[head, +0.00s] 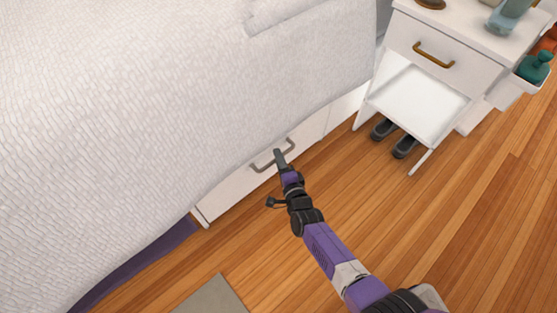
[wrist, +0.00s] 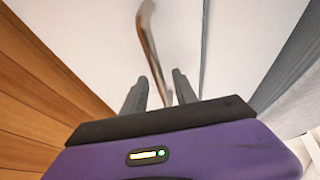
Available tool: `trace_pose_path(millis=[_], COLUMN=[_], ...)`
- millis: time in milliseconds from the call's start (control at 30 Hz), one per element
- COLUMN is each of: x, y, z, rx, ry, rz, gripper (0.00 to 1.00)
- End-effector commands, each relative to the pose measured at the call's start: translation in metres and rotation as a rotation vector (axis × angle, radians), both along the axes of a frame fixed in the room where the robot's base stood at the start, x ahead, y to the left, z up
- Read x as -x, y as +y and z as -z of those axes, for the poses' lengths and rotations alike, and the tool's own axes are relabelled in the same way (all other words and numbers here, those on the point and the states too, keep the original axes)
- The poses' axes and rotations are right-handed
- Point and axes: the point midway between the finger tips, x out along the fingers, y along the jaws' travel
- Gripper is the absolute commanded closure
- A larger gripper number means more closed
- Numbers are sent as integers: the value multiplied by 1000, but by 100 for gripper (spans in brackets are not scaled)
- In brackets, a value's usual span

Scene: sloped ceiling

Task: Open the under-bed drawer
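The under-bed drawer (head: 232,190) is a white panel low under the bed, partly covered by the hanging bedspread. It looks closed or nearly so. It has a grey metal bar handle (head: 259,167). In the wrist view the handle (wrist: 150,45) runs between the two dark fingers of my gripper (wrist: 160,88), with small gaps showing on both sides. The fingers are open around the bar. The white drawer front (wrist: 110,40) lies just beyond the fingertips.
A white nightstand (head: 480,72) with a brass handle stands at the right, with dark shoes (head: 393,138) beneath it. The white bedspread (head: 150,90) overhangs the drawer's top. A grey mat (head: 213,297) lies at the bottom. The wooden floor (head: 270,225) before the drawer is otherwise clear.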

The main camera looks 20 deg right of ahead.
Motion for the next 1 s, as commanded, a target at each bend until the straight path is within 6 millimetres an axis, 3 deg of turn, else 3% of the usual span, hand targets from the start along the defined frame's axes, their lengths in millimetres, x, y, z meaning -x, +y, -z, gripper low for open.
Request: trace_pose_path(millis=[400, 600, 1000], x=[-11, -11, -10], y=[-1, -1, -1], z=[1, 1, 2], rx=[1, 1, 1], ry=[0, 0, 0], rz=[1, 0, 0], gripper=[66, 100, 100])
